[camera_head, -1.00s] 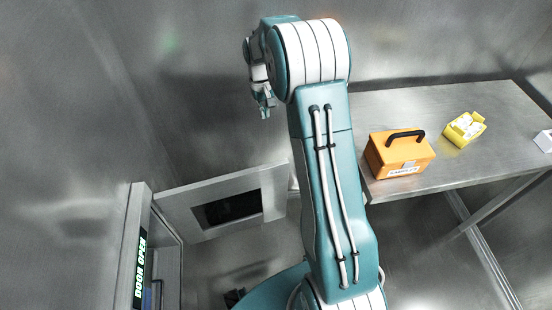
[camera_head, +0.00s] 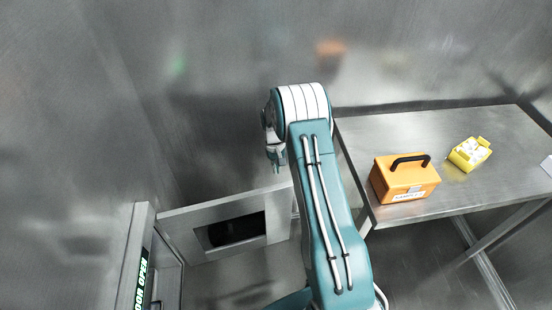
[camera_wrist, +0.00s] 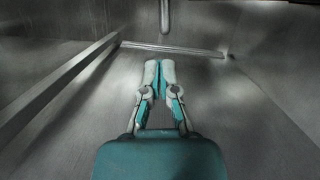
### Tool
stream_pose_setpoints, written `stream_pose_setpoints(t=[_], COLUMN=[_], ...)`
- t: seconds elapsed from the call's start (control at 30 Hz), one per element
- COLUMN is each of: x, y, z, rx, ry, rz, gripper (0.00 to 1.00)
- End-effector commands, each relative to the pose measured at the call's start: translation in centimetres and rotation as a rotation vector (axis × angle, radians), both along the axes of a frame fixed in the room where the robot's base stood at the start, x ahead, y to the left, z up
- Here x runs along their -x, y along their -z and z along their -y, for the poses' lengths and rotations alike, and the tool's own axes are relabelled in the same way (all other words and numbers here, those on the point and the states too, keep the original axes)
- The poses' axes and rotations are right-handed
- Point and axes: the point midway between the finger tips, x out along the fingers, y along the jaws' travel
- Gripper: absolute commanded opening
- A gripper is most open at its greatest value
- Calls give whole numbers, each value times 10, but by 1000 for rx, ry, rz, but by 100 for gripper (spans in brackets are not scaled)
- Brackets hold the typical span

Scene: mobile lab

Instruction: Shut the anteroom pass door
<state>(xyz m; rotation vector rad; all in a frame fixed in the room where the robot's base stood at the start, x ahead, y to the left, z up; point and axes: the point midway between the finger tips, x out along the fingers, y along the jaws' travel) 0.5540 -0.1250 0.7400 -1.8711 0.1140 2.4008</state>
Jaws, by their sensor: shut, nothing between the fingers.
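The anteroom pass door (camera_head: 180,228) is a grey metal panel with a dark window (camera_head: 236,229). It stands swung out from its frame (camera_head: 132,262) at the lower left of the head view. A green lit sign (camera_head: 142,283) on the frame reads "DOOR OPEN", partly cut off. My arm hides the area right of the door.
A steel table (camera_head: 440,128) stands at the right, bearing an orange case (camera_head: 404,184) with a black handle and a yellow container (camera_head: 469,154). Metal walls enclose the left and back. Bare floor shows below the door.

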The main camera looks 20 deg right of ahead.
Motion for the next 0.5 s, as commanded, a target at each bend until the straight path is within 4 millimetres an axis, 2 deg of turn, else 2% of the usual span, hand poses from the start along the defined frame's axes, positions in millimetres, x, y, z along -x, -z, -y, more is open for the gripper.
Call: stream_pose_setpoints(t=[0.1, 0.3, 0.5], x=[7, 32, 43], y=[22, 17, 17], z=[-1, -4, -5], rx=[0, 0, 0], ry=[0, 0, 0], rz=[-2, 0, 1], gripper=[0, 0, 0])
